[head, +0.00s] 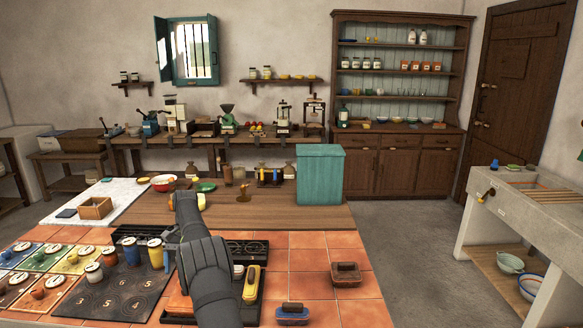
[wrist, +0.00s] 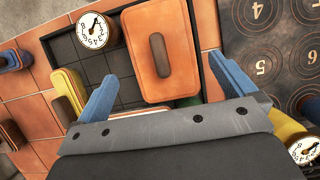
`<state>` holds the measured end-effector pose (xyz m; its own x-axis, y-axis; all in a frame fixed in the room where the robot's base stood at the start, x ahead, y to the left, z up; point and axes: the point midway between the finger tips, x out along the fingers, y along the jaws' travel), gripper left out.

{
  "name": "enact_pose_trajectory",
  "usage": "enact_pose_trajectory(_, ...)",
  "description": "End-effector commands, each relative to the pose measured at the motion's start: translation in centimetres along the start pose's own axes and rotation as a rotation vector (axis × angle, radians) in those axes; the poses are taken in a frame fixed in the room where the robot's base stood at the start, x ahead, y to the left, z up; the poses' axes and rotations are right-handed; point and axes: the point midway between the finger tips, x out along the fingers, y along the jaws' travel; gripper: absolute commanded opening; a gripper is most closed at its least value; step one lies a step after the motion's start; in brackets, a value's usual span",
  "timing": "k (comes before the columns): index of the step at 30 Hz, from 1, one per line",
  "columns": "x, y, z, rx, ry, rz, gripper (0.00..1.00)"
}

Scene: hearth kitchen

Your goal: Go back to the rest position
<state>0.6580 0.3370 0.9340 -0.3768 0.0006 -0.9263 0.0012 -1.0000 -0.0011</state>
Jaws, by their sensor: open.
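My gripper (wrist: 163,70) shows in the wrist view with its two blue fingers spread apart and nothing held between them. It is over a dark gridded tray (wrist: 96,68). An orange block with a brown grip (wrist: 177,72) lies in the tray, seen beyond and between the fingers.
A yellow block (head: 251,284) is at the tray's right. A blue brush-like block (head: 292,313) and a brown one (head: 346,274) lie on the tiles. A numbered dark mat (head: 120,290) with cups is left. A teal box (head: 320,175) stands behind.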

Motion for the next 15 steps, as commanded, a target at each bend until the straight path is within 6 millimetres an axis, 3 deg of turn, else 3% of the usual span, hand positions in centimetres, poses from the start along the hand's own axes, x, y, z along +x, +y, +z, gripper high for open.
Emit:
enact_pose_trajectory(14, 7.7, 0.1, 0.2, 0.0, -0.008, 0.004, 1.0)
enact_pose_trajectory(15, 7.5, 0.0, 0.2, 0.0, -0.003, 0.002, 1.0)
